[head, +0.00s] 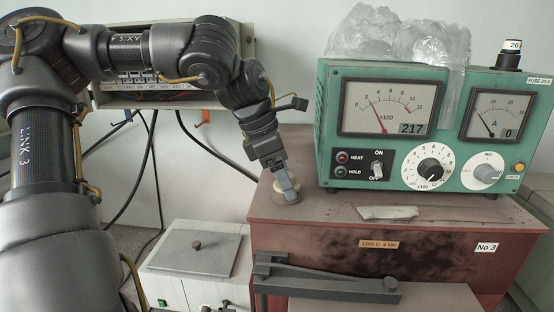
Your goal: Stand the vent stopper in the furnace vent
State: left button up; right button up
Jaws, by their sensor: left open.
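A pale round piece (295,183) sits at the left end of the top of the red-brown furnace (345,204). It looks like the vent stopper or the vent's collar; I cannot tell which, as my gripper covers its middle. My left gripper (287,189) points down at this piece, its fingertips at or just above it. The jaws are open, though the gap between them hardly shows from here. Whether a finger touches the piece is unclear. My right gripper is not in view.
A green control box (336,161) with dials stands on the furnace, right of the gripper, with crumpled clear plastic (375,35) on top. A flat pale slab (388,212) lies before it. A dark lever (330,282) crosses the furnace front. A white lidded unit (160,288) stands lower left.

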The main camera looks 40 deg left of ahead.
pick_arm(q)
jog(key=b+v, duration=0.1)
jog(key=v, duration=0.8)
jog(key=shift+r+b, duration=0.35)
jog(key=shift+s, duration=0.15)
